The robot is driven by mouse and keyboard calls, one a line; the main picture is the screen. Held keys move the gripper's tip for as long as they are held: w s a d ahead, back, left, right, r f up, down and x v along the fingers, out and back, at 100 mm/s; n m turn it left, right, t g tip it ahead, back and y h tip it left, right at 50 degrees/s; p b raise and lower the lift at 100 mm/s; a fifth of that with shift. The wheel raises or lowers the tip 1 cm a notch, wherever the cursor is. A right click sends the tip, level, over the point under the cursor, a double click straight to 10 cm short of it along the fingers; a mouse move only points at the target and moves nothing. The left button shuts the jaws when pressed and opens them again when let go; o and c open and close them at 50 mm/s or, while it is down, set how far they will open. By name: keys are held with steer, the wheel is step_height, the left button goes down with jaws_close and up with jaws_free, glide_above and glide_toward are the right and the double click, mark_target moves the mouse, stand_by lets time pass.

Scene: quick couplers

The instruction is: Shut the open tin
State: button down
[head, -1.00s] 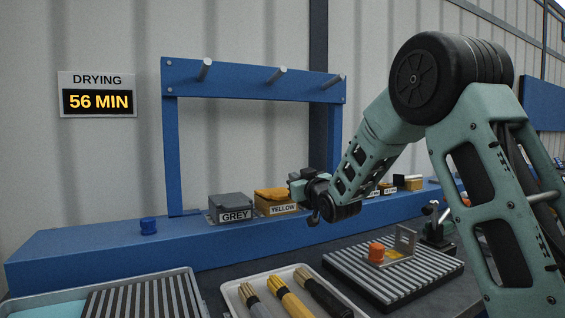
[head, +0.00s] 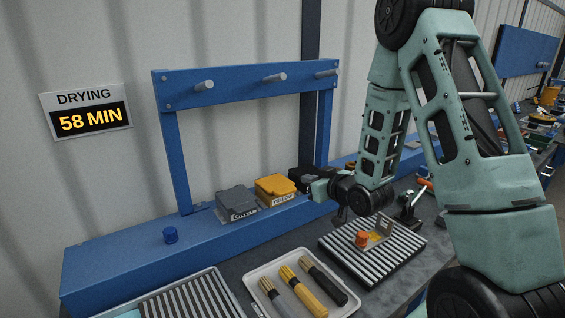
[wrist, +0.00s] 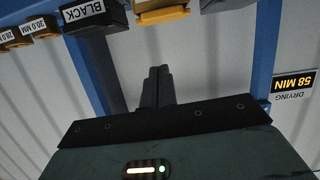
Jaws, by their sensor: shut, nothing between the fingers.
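A grey tin (head: 236,200) and a yellow tin (head: 275,186) stand side by side on the blue ledge. Both look covered on top, though the fit of their lids is too small to tell. A black tin (wrist: 85,16) shows its label at the top of the upside-down wrist view; its lid cannot be made out. In the head view it is partly hidden near my wrist. The yellow tin also shows in the wrist view (wrist: 160,13). My gripper (wrist: 160,70) is shut and empty, pointing toward the wall, apart from the tins in the wrist view.
A blue frame with pegs (head: 245,83) rises behind the tins. A tray of brushes (head: 262,275) and a ribbed plate with an orange knob (head: 362,239) lie in front. The drying sign reads 58 MIN (head: 90,120).

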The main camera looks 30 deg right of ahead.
steer(key=s+a+r+p, duration=0.1)
steer(key=s+r+p, duration=0.1)
steer(key=p, duration=0.4)
glide_toward(277, 185)
step_height(277, 185, up, 4)
steer(key=w, duration=0.3)
steer(key=f, duration=0.1)
steer(key=f+p, duration=0.1)
steer(key=f, duration=0.2)
steer(key=shift+d+f+p, duration=0.15)
steer(key=shift+d+p, duration=0.2)
steer(key=shift+p, duration=0.05)
